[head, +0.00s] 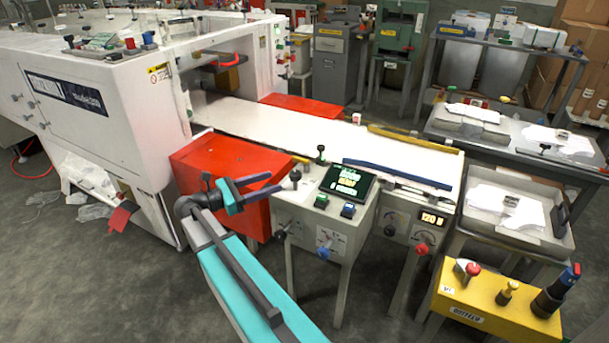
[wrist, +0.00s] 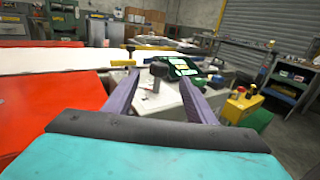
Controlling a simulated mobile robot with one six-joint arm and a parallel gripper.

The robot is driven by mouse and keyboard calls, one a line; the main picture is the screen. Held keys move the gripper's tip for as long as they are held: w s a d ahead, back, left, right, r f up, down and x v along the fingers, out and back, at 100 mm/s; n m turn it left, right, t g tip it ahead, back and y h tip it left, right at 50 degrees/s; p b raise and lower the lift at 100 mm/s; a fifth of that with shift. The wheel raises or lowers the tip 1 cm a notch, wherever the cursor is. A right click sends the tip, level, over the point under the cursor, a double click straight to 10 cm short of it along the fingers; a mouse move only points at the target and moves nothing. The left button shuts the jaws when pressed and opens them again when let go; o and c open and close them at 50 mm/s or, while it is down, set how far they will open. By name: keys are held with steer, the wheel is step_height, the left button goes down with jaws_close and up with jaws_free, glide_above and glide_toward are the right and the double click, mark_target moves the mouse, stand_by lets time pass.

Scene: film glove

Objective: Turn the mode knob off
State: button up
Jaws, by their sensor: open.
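A pale control box (head: 325,222) stands on legs in front of the conveyor, with a lit display (head: 346,183) on top. A dark-topped knob (head: 295,178) stands at the box's left top corner; in the wrist view the dark knob (wrist: 158,69) shows between my fingertips. I cannot read which knob is labelled mode. My gripper (head: 276,183) is open, its purple fingers pointing at the top knob from the left, just short of it. Contact is not clear.
A red panel (head: 215,165) lies behind my gripper, beside the white conveyor (head: 300,130). A yellow box with knobs (head: 490,305) stands at right. Open floor (head: 120,290) lies at left.

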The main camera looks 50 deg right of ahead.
mark_target(295, 181)
stand_by(0.3)
steer(key=x, duration=1.4)
steer(key=shift+p, duration=0.3)
